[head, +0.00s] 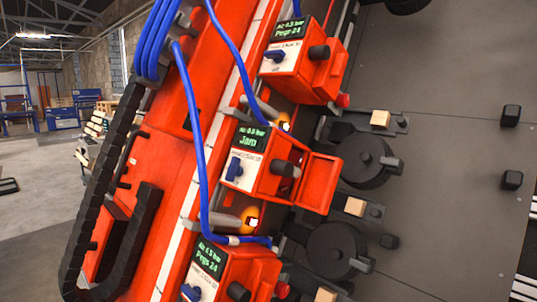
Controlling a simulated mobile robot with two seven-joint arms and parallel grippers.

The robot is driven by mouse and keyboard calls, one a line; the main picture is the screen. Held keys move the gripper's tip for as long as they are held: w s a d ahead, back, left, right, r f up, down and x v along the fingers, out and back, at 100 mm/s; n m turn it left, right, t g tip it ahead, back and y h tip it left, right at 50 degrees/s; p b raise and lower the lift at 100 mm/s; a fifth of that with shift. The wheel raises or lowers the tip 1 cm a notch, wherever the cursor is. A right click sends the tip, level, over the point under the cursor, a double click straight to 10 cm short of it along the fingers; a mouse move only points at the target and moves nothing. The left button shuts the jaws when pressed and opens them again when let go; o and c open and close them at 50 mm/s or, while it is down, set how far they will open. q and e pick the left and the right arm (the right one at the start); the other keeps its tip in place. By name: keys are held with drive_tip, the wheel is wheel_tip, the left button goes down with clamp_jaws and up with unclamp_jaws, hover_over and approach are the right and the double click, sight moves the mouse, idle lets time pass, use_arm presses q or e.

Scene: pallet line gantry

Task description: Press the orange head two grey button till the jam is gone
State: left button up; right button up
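Three orange heads stand in a slanting row in the head view. The middle orange head (262,180) has a green display (250,138) that reads "Jam". A dark knob-like button (284,168) sticks out of its front, and a blue lever (234,168) sits on its white plate. The lettering on the plate is too small to read, so I cannot tell the head's number. The upper head (311,70) and lower head (245,273) have displays that read "Pegs 24". Neither of my grippers is in view.
An open orange box part (319,181) juts out from the middle head. Blue hoses (199,140) and a black cable chain (95,190) run along the orange beam. Black round discs (365,160) and small wooden blocks (355,207) lie right of the heads. Grey panel surface (450,200) extends right.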

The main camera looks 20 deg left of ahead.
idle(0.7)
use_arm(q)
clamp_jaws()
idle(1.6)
